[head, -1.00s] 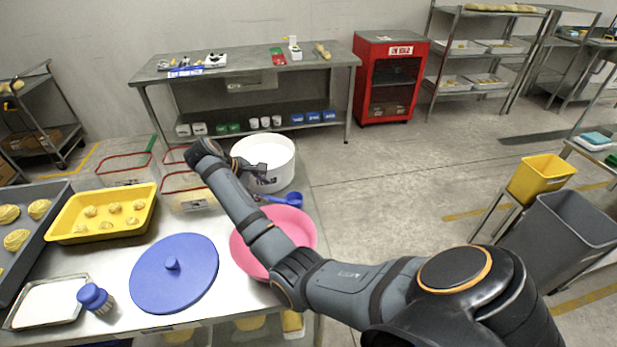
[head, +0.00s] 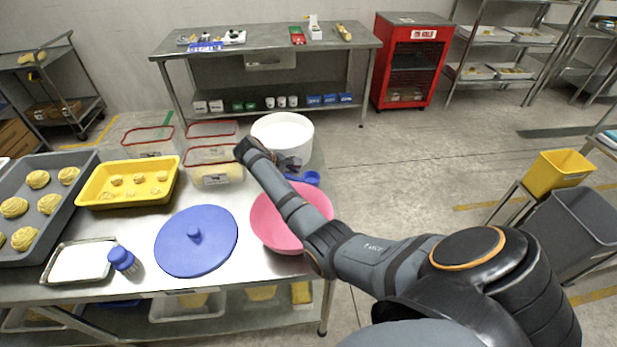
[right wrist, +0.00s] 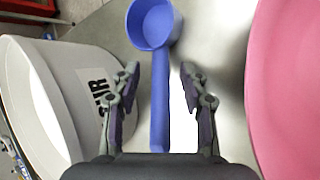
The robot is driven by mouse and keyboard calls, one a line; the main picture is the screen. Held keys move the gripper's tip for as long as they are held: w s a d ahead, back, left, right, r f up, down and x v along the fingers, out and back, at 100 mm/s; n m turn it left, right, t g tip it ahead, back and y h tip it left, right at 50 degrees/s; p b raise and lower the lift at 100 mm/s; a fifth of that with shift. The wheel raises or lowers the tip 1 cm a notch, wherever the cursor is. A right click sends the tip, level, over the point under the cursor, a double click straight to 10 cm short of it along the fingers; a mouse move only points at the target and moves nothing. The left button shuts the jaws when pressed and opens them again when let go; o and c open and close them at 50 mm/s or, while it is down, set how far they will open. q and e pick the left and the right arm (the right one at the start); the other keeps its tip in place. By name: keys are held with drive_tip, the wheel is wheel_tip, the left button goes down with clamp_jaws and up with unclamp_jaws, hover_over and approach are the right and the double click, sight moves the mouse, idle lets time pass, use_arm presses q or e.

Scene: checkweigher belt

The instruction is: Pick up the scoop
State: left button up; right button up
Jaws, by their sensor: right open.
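The blue scoop (head: 306,178) lies on the steel table between the white tub and the pink bowl, partly hidden by my right arm in the head view. In the right wrist view the scoop (right wrist: 158,62) has its cup at the far end and its handle pointing back toward me. My right gripper (right wrist: 160,75) is open, with one finger on each side of the handle and a gap on both sides. In the head view the right gripper (head: 288,163) is small and partly covered by the wrist. My left gripper does not show.
The white tub (right wrist: 62,85) stands close on the left of the gripper and the pink bowl (right wrist: 290,75) close on the right. A blue lid (head: 180,250), a yellow tray (head: 95,197) and clear red-rimmed boxes (head: 215,180) share the table (head: 255,275).

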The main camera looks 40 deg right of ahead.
drive_tip(key=shift+f, duration=0.15)
drive_tip(key=shift+a, duration=0.1)
drive_tip(key=c, duration=0.3)
clamp_jaws()
